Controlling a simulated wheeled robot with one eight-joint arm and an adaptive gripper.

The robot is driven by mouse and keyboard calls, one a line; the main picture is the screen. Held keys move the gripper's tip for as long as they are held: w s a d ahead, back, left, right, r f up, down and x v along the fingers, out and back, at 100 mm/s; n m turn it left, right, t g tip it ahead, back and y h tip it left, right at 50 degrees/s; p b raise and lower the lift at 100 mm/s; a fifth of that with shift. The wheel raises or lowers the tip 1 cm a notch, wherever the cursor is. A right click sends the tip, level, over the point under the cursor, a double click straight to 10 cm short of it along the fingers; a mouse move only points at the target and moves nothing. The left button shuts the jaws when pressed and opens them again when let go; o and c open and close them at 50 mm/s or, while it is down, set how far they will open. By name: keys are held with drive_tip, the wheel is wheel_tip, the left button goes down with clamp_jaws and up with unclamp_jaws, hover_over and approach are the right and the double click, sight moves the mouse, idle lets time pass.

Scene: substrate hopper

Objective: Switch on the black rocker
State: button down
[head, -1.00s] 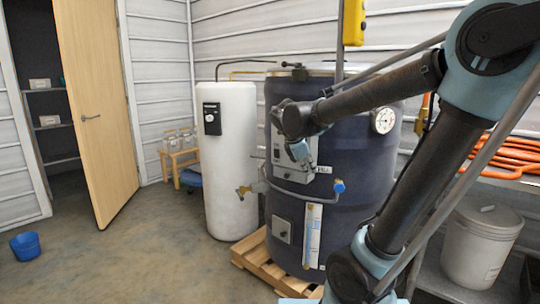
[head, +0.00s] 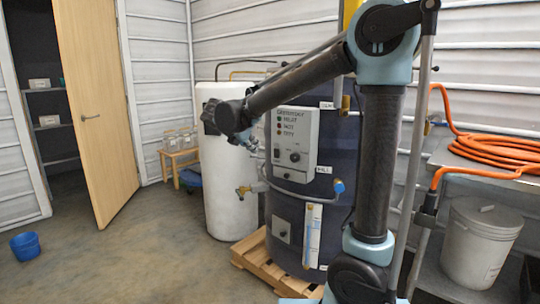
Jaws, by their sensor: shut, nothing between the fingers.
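A light grey control panel (head: 308,126) is mounted on the front of a dark blue vessel (head: 262,215). It carries a column of small indicator lights and a dark round knob (head: 295,157). A small dark part (head: 277,152) shows left of the knob; it may be the black rocker, but it is too small to tell its position. My gripper (head: 247,139) is shut and empty, left of the panel in the picture and in front of the white tank (head: 231,200). It appears apart from the panel. Its fingertips are small and hard to make out.
A curved pipe and a blue-handled valve (head: 338,187) stick out below the panel. The vessel stands on a wooden pallet (head: 252,259). An orange hose (head: 490,148) lies on a shelf at right, above a lidded bucket (head: 480,240).

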approach(275, 157)
drive_tip(key=s+x, duration=0.1)
drive_tip(key=x, duration=0.3)
drive_tip(key=shift+w+d, duration=0.35)
drive_tip(key=shift+w, duration=0.2)
drive_tip(key=shift+a, duration=0.15)
